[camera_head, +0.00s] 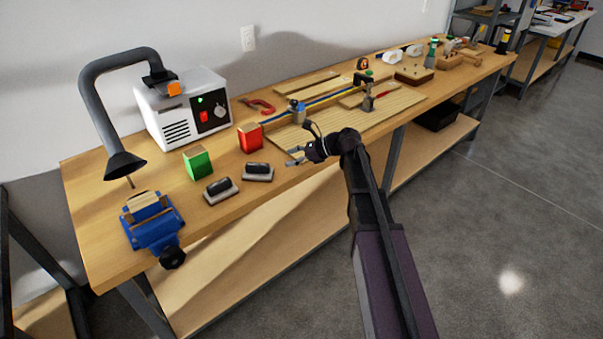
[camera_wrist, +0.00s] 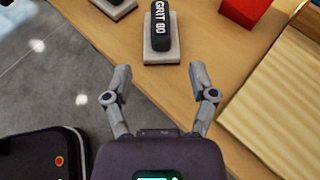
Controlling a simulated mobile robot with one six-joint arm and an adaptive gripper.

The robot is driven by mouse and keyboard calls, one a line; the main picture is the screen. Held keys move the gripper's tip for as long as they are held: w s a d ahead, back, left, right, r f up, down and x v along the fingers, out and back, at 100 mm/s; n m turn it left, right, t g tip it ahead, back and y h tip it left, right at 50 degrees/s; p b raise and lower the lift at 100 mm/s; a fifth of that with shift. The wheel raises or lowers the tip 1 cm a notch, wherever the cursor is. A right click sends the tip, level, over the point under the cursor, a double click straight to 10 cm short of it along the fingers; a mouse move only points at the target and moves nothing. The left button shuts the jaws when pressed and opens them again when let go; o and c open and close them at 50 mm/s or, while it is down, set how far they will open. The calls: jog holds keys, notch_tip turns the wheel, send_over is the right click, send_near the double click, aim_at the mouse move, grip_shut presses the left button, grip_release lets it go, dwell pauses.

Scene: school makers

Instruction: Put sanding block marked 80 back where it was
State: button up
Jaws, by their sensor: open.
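Two sanding blocks with dark grips on pale bases lie near the front edge of the workbench. The right one (camera_head: 258,172) appears ahead of my gripper in the wrist view (camera_wrist: 161,36); its grip reads "GRIT" and a number that looks like 80, but is blurred. The left block (camera_head: 221,190) is partly cut off at the top left of the wrist view (camera_wrist: 114,5), its marking unreadable. My gripper (camera_head: 295,156) is open and empty, to the right of the right block and apart from it. Its fingers (camera_wrist: 160,70) point toward that block.
On the workbench (camera_head: 102,236), a red box (camera_head: 250,138) and a green box (camera_head: 198,162) stand behind the blocks. A blue vise (camera_head: 153,231), a black hose (camera_head: 88,95) and a white machine (camera_head: 184,108) are left. A wooden board (camera_head: 398,104) lies right.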

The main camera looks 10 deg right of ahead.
jog(key=s+d+f+n+g+h, duration=0.1)
jog(key=s+d+f+n+h, duration=0.2)
jog(key=s+n, duration=0.3)
jog(key=s+d+f+n+h, duration=0.4)
jog(key=s+n, duration=0.3)
jog(key=s, duration=0.2)
jog(key=s+d+f+n+g+h, duration=0.1)
jog(key=s+d+f+n+h, duration=0.3)
jog(key=s+n+h, duration=0.2)
jog(key=shift+s+d+n+g, duration=0.3)
jog(key=shift+s+n, duration=0.3)
jog(key=shift+s, duration=0.7)
jog(key=shift+f, duration=0.1)
